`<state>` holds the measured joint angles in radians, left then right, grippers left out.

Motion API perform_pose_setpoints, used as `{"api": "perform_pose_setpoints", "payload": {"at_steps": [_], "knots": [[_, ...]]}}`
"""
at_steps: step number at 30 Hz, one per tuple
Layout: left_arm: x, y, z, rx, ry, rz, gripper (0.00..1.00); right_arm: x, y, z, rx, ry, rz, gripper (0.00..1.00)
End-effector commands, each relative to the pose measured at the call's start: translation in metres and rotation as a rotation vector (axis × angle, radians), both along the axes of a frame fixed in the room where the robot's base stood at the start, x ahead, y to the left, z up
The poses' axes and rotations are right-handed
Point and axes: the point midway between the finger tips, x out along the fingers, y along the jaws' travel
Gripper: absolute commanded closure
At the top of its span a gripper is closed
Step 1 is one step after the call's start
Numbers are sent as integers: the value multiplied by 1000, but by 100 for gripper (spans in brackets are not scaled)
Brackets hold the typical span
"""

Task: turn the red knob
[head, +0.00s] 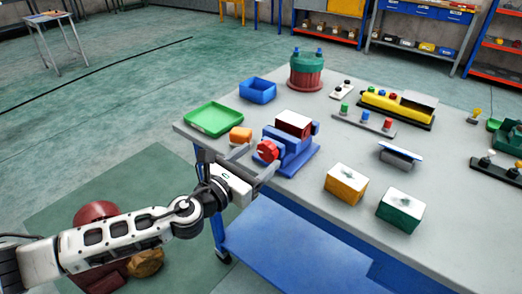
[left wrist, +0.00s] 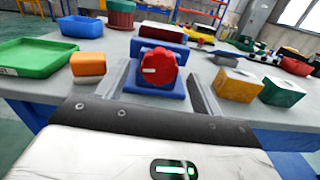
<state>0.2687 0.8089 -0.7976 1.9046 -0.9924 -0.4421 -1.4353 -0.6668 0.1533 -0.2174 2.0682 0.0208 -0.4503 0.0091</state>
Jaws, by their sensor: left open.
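The red knob (head: 268,150) is on the near side of a blue vise-like fixture (head: 297,160) on the table. In the left wrist view the knob (left wrist: 159,67) is round with a lobed edge and a pale mark, near the middle. My left gripper (head: 257,157) is open at the table's near edge, facing the knob. In the left wrist view its fingers (left wrist: 160,85) lie to the left and right of the knob, with gaps on both sides. Whether the fingertips reach the knob's depth is unclear. My right gripper is not in view.
A green tray (head: 212,119), an orange block (head: 241,134) and a blue bin (head: 257,91) stand left of and behind the fixture. A yellow box (head: 345,188) and a green box (head: 399,212) stand to the right. Table space between fixture and yellow box is clear.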

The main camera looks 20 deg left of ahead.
Motion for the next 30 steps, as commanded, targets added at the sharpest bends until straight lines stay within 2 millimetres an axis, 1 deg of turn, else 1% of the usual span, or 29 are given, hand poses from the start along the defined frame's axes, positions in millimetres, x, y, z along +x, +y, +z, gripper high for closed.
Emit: {"api": "perform_pose_setpoints", "payload": {"at_steps": [1,3,6,15,16,17,18,20,21,30], "knots": [[7,-2,1,-1,-1,1,33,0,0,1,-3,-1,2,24],[13,-5,0,-1,0,0,33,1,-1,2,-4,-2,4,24],[19,-7,0,0,0,0,33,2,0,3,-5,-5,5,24],[20,-7,-1,0,1,0,33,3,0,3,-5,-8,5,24],[20,-7,-1,0,1,0,38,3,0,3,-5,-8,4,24],[20,-7,-1,0,1,0,47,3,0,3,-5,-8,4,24],[20,-7,-1,0,1,0,58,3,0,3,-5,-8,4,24],[20,-7,-1,0,1,0,74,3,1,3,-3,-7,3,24],[20,-7,-1,0,1,0,78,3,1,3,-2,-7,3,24],[20,-7,-1,-26,10,1,77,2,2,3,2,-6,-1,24]]}}
